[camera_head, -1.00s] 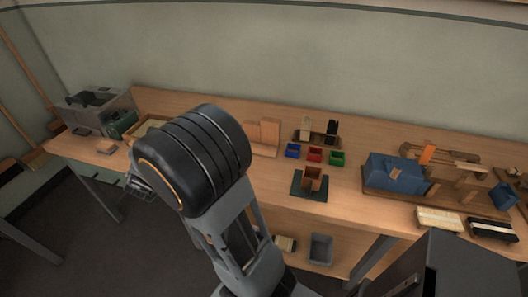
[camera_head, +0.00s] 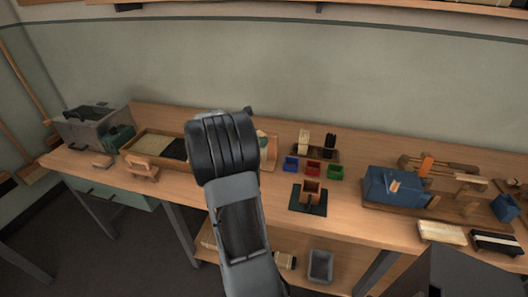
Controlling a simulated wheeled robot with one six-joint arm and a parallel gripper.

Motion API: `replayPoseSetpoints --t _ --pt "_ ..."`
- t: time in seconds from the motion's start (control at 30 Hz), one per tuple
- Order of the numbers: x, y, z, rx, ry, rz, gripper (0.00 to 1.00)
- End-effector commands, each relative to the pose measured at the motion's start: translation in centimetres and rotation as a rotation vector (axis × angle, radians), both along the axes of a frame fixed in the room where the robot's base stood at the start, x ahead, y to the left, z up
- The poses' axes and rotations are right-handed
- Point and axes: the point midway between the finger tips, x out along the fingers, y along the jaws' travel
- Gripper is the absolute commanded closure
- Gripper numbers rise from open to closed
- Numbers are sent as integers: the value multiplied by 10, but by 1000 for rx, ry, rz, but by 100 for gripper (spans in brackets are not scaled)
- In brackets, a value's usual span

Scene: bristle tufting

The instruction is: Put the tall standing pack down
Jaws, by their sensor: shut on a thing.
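Two tall packs stand upright in a wooden rack at the back of the bench, a pale one (camera_head: 303,139) and a black one (camera_head: 329,144). I cannot tell which pack the task means. The thick dark wrist of my arm is over the bench, left of the rack, and hides my gripper's jaws and anything in them. A small greenish and white shape (camera_head: 263,139) shows at the wrist's right edge, in front of a wooden stand (camera_head: 271,155); what it is I cannot tell.
Blue (camera_head: 291,164), red (camera_head: 313,168) and green (camera_head: 336,172) bins stand before the rack. A brown block (camera_head: 310,191) sits on a dark mat. A blue fixture (camera_head: 385,185) is at right.

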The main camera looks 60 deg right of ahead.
Motion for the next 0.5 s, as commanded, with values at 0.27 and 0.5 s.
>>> replayPoseSetpoints --t 0.27,0.5 --pt "17 -54 -42 2 3 2 78" --pt "24 -73 -65 -1 0 4 78"
